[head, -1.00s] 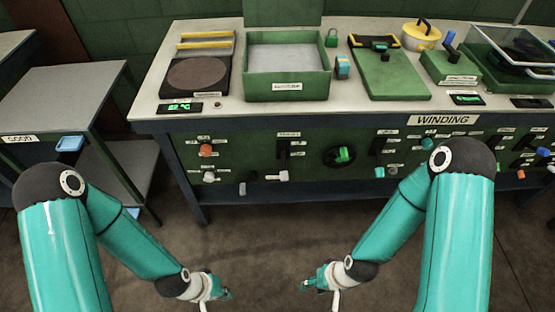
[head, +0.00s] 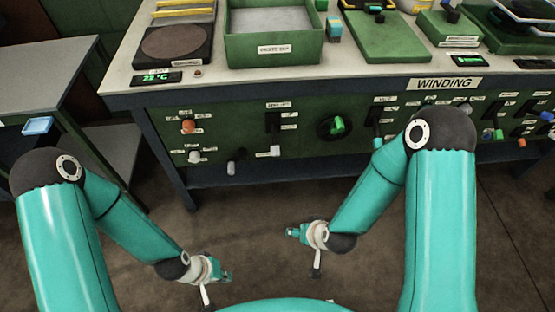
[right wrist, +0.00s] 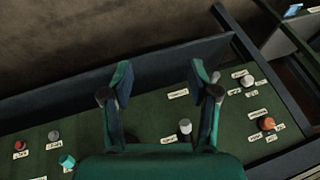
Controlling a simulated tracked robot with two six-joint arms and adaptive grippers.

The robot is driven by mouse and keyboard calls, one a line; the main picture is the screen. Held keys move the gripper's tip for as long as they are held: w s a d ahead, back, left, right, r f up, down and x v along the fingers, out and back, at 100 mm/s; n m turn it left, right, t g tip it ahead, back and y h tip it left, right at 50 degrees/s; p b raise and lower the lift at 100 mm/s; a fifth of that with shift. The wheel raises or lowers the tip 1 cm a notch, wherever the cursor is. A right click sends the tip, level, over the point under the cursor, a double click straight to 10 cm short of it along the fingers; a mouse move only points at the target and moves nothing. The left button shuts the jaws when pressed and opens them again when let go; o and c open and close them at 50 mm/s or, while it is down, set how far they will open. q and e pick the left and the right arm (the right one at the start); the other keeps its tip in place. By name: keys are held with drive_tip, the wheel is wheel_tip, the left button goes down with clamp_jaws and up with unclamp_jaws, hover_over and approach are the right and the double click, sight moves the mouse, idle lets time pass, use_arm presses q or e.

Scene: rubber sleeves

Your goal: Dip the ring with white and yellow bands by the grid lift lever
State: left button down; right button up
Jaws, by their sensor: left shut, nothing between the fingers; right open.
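The ring with white and yellow bands cannot be picked out in these views. A green open box (head: 270,48), with a front label too blurred to read for sure, stands on the bench. Below it, the panel has a dark slot (head: 272,122) with a white-tipped lever (head: 270,151); its label is unreadable. A white knob also shows between my right fingers in the right wrist view (right wrist: 185,127), beyond the fingertips. My right gripper (head: 292,232) is open and empty, in front of the panel; its spread fingers show in the right wrist view (right wrist: 160,80). My left gripper (head: 226,276) is shut and empty, low over the floor.
The panel carries a green knob (head: 337,125), an orange knob (head: 188,126) and several other controls. A dark round plate (head: 172,42) and a green board (head: 385,42) flank the box. A grey side table (head: 40,80) is at left.

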drive_tip(key=w+a+f+n+t+h+b, duration=0.1)
drive_tip(key=w+a+f+t+b, duration=0.1)
drive_tip(key=w+f+t+b, duration=0.35)
drive_tip(key=t+h+b, duration=0.4)
drive_tip(key=t+b, duration=0.4)
drive_tip(key=b, duration=1.3)
approach(275, 149)
drive_tip(key=shift+n+y, duration=0.3)
drive_tip(key=w+b, duration=0.1)
drive_tip(key=w, duration=0.2)
drive_tip(key=w+d+f, duration=0.1)
drive_tip(key=w, duration=0.3)
drive_tip(key=w+b, duration=0.1)
drive_tip(key=w, duration=0.3)
drive_tip(key=shift+d+f+b, duration=0.15)
drive_tip(key=shift+b, duration=0.15)
use_arm(q)
wheel_tip(275, 149, down, 32)
